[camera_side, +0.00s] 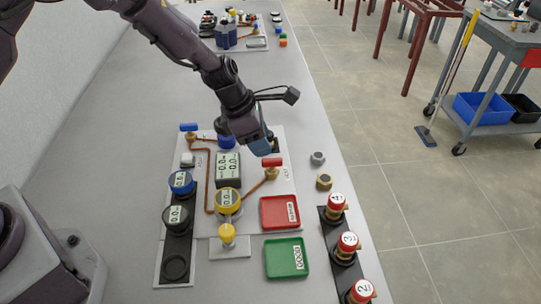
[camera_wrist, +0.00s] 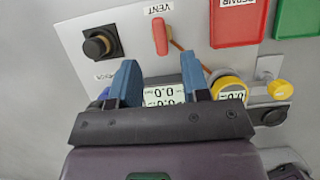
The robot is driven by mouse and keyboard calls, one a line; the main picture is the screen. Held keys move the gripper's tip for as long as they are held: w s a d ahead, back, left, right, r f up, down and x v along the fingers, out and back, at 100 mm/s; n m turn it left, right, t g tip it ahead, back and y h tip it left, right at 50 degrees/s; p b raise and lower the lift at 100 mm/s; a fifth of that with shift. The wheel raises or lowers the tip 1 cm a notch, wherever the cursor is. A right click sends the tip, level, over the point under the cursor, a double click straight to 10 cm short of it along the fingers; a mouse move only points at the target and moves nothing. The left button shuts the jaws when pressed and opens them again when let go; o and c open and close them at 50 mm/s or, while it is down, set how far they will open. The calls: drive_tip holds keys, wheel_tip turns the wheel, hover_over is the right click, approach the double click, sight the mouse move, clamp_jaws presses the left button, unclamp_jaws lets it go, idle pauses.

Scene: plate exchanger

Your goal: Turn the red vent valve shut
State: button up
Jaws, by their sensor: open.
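The red vent valve handle (camera_side: 272,162) sits on a copper pipe at the right side of the white panel in the side view. In the wrist view the red handle (camera_wrist: 161,36) stands beside the printed word VENT, ahead of my fingertips and roughly centred between them. My gripper (camera_side: 262,147) is above the panel, just behind the handle in the side view. In the wrist view my gripper (camera_wrist: 160,75) has its two blue fingers apart, with nothing between them but the view of a digital display below. The gripper appears not to touch the handle.
A digital display (camera_side: 228,168) and a yellow-topped gauge (camera_side: 228,200) stand close by on the panel. A red tray (camera_side: 280,212) and a green tray (camera_side: 287,258) lie in front. Red numbered knobs (camera_side: 347,243) line the table's right edge. A black knob (camera_wrist: 100,44) is left of the handle.

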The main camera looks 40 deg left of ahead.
sight(272, 159)
drive_tip(key=x, duration=0.6)
clamp_jaws()
